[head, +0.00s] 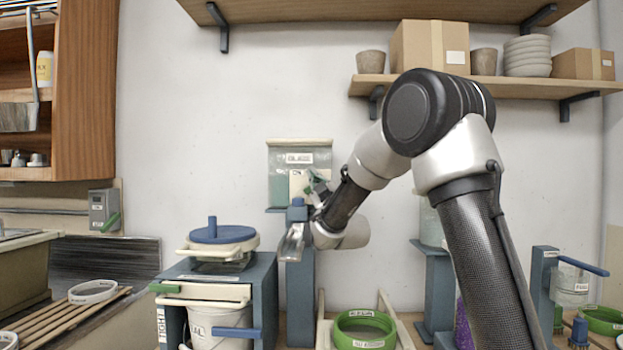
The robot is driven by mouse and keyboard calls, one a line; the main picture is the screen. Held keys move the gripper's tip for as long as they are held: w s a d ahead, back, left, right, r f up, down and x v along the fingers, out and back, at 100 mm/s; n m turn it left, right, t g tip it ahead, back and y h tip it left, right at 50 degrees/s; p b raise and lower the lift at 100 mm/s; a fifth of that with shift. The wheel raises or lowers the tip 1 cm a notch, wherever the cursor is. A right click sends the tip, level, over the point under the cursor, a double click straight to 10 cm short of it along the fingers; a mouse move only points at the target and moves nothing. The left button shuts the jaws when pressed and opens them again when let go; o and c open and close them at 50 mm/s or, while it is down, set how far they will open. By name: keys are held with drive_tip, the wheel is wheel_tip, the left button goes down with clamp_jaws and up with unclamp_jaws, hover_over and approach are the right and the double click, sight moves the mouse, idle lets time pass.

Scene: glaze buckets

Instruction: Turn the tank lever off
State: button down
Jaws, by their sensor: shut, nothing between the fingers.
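A clear tank (283,188) with a white label and green contents stands against the wall, left of centre. My gripper (291,244) is shut and empty, in front of the blue post just below the knob. I cannot tell whether it touches the post. Another tank (572,286) at far right has a blue lever (584,266) sticking out to the right.
A blue stand (264,290) holds a blue-lidded pot (221,236) above a white bucket (215,322), left of my gripper. A green ring (364,328) sits low at centre. A grey wall box (104,207) has a green lever.

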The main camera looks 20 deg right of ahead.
drive_tip(key=shift+s+d+f+m+t+h, duration=0.15)
drive_tip(key=shift+d+f+m+h, duration=0.25)
drive_tip(key=shift+m, duration=0.2)
drive_tip(key=shift+s+d+f+m+t+h, duration=0.15)
drive_tip(key=shift+d+f+m+h, duration=0.15)
drive_tip(key=shift+f+m+h, duration=0.25)
drive_tip(key=shift+d+f, duration=0.1)
drive_tip(key=shift+f, duration=0.1)
wheel_tip(320, 180, up, 5)
drive_tip(key=shift+f, duration=0.15)
drive_tip(key=s+a+f, duration=0.2)
drive_tip(key=s+f, duration=0.4)
drive_tip(key=s, duration=0.1)
drive_tip(key=shift+s+a+f, duration=0.2)
drive_tip(key=shift+a, duration=0.15)
